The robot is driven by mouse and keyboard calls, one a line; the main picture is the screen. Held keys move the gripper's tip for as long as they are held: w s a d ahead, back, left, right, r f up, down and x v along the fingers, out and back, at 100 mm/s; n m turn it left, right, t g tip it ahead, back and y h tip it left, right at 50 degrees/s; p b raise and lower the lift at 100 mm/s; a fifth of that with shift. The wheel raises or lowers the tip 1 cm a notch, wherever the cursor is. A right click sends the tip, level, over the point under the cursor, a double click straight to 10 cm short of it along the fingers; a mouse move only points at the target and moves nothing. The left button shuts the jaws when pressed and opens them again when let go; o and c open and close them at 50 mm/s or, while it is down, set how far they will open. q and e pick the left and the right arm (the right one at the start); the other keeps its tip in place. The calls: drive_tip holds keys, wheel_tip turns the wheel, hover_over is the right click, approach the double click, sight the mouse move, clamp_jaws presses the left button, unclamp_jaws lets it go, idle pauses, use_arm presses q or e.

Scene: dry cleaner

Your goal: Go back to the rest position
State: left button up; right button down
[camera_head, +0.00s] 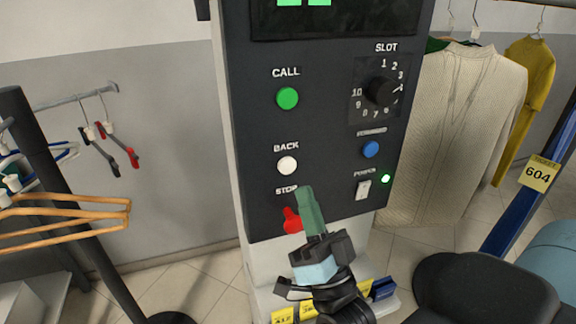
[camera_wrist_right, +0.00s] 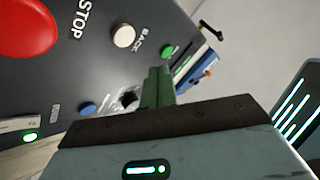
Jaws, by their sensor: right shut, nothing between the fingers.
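My right gripper (camera_head: 311,212) is in front of the lower part of a dark control panel (camera_head: 325,140). Its green fingers are shut and empty, and they overlap the red STOP button (camera_head: 292,220) in the head view. In the right wrist view the shut fingers (camera_wrist_right: 158,86) point toward the panel, with the red button (camera_wrist_right: 25,28) at the upper left. Whether the fingertips touch the panel cannot be told. The green CALL button (camera_head: 287,98), white BACK button (camera_head: 287,166), blue button (camera_head: 370,149) and slot dial (camera_head: 380,91) show above. My left gripper is not in view.
A cream knit garment (camera_head: 460,130) and a yellow garment (camera_head: 530,90) hang at the right. A blue post with a 604 tag (camera_head: 540,174) stands there. At the left is a rack with wooden hangers (camera_head: 70,210) and red-black hangers (camera_head: 118,145). Yellow tags (camera_head: 345,300) lie below the panel.

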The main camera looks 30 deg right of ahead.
idle(0.3)
drive_tip(key=s+a+f+n+g+y, duration=0.1)
drive_tip(key=f+n+g+y, duration=0.15)
drive_tip(key=f, duration=0.55)
drive_tip(key=s+a+f+n+g+y+p, duration=0.15)
drive_tip(key=f+g, duration=0.25)
drive_tip(key=f, duration=0.5)
drive_tip(key=a+f+n+g+y+b, duration=0.1)
drive_tip(key=f+n+g+y, duration=0.15)
drive_tip(key=f, duration=0.55)
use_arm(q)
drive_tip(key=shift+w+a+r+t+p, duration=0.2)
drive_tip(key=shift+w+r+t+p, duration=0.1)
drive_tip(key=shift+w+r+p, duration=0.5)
use_arm(e)
drive_tip(key=s+f+n+g, duration=0.4)
drive_tip(key=s+f+g, duration=0.5)
drive_tip(key=s+f, duration=0.8)
drive_tip(key=shift+a+f+h, duration=0.35)
drive_tip(key=shift+f, duration=0.4)
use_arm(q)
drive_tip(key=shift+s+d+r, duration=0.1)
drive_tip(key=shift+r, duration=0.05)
use_arm(e)
drive_tip(key=shift+n, duration=0.25)
